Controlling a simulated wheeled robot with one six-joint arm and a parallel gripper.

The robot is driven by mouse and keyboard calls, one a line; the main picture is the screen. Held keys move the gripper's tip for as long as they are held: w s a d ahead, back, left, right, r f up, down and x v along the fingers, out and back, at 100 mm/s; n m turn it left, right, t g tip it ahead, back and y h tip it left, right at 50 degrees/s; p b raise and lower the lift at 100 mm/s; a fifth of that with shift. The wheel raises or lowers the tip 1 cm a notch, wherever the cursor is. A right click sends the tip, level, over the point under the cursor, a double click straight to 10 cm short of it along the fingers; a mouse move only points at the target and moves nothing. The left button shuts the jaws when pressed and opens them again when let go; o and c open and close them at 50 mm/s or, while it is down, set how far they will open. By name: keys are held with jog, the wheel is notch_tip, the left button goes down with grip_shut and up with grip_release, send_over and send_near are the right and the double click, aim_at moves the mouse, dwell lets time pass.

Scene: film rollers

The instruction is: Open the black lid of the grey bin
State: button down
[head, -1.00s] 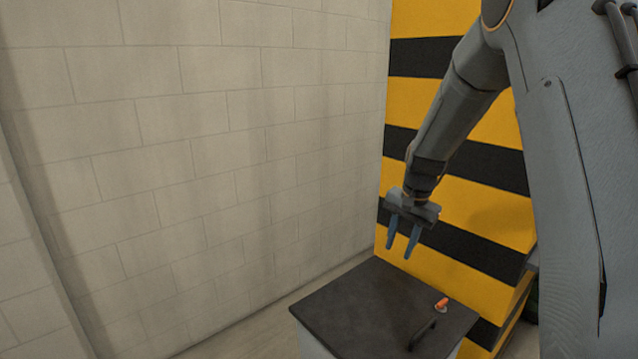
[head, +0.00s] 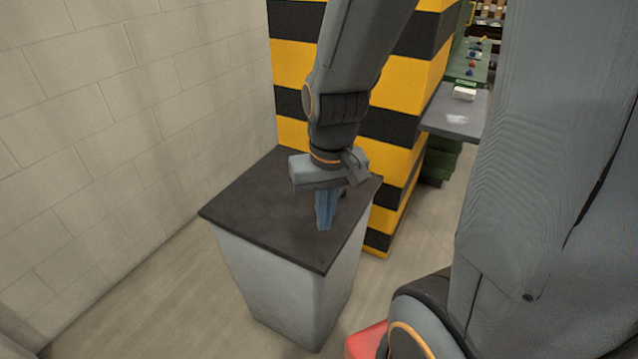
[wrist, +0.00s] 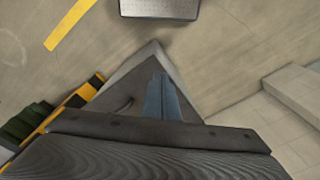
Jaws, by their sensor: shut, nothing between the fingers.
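The grey bin (head: 290,285) stands on the floor with its black lid (head: 250,205) lying flat and closed on top. In the wrist view the lid (wrist: 138,75) shows as a dark corner, with a thin dark handle (wrist: 126,105) on it, left of my fingers. My gripper (head: 325,224) is shut and empty, pointing down over the right part of the lid. It also shows in the wrist view (wrist: 161,84). I cannot tell whether the fingertips touch the lid. The handle is mostly hidden behind my gripper in the head view.
A yellow-and-black striped pillar (head: 295,65) stands right behind the bin. A pale block wall (head: 100,120) runs along the left. A grey shelf (head: 455,112) juts out at right. Something red (head: 366,341) is low in front. Floor left of the bin is clear.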

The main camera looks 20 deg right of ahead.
notch_tip(320, 180, down, 9)
jog(key=s+d+m+g+y+b, duration=0.1)
jog(key=d+m+g+y+b, duration=0.25)
jog(key=m+b, duration=0.3)
jog(key=m+t+y+b, duration=0.6)
jog(key=m+t+b, duration=0.9)
jog(key=m, duration=0.6)
send_near(342, 211)
jog(key=r+p, duration=0.1)
jog(key=shift+t, duration=0.35)
jog(key=x, duration=1)
jog(key=shift+a+r, duration=0.15)
jog(key=shift+r, duration=0.15)
